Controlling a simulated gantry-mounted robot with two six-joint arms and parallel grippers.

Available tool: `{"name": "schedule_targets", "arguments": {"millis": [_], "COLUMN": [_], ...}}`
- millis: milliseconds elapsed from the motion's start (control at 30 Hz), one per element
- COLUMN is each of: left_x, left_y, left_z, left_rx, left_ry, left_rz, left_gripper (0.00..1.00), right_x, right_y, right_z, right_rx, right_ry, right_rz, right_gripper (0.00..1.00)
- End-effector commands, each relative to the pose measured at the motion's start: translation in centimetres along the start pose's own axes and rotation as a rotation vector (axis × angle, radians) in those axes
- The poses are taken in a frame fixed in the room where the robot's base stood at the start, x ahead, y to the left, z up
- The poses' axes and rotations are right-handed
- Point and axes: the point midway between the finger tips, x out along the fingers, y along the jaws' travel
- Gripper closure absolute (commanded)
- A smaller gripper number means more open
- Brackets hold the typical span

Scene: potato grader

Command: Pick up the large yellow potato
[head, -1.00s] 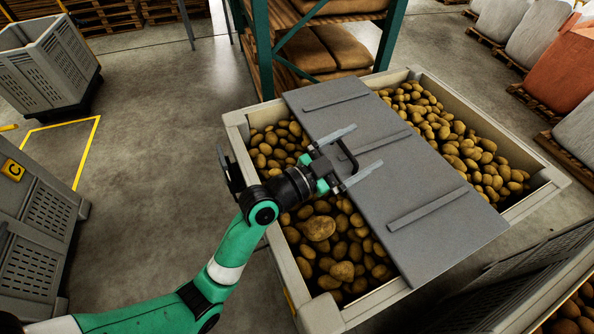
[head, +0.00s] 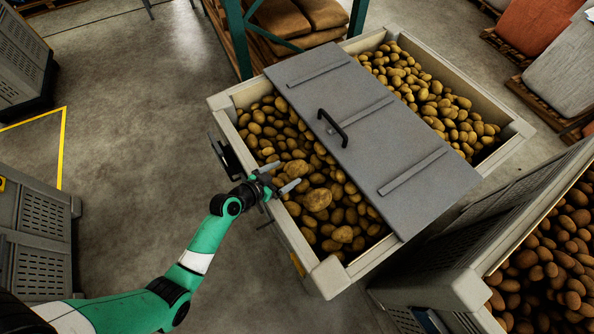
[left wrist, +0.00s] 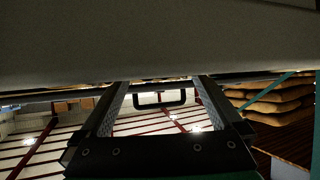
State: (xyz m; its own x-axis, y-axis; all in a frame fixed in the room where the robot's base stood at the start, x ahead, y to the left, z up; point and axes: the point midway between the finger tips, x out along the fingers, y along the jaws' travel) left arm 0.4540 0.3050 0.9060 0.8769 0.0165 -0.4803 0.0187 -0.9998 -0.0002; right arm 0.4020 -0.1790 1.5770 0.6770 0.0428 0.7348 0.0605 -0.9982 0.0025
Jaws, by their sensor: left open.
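The largest yellow potato (head: 317,199) lies on top of the heap in the left, uncovered part of the crate (head: 326,274). Another fairly large potato (head: 295,169) lies just beyond it, and a smaller pale one (head: 342,235) lies nearer. My left gripper (head: 289,172) is open and empty over the crate's left edge, up and left of the largest potato and apart from it. In the left wrist view its two fingers (left wrist: 160,92) stand apart, with the lid's dark handle seen between them in the distance. My right gripper is not in view.
A grey lid (head: 365,130) with a black handle (head: 332,128) covers the crate's middle. More potatoes (head: 430,95) lie beyond it. A second crate (head: 450,285) of darker potatoes stands at the lower right. Open floor (head: 140,150) lies to the left.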

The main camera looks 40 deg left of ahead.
Motion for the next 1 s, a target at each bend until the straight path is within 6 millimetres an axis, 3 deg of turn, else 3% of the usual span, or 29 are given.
{"name": "schedule_targets", "arguments": {"millis": [133,400,667,1000], "left_x": [0.7,5.0,5.2,5.1], "left_y": [0.1,0.3,0.3,0.3], "left_z": [0.2,0.9,0.6,0.6], "left_rx": [0.001,0.001,0.0,0.0], "left_ry": [0.001,0.002,0.001,0.001], "left_rz": [0.001,0.001,0.0,0.0], "left_gripper": [0.0,0.0,0.0,0.61], "right_x": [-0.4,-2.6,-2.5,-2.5], "right_y": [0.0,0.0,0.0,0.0], "right_z": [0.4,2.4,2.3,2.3], "right_rx": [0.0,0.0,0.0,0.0], "right_ry": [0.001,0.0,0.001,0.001], "right_rz": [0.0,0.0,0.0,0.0], "right_gripper": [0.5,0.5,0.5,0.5]}}
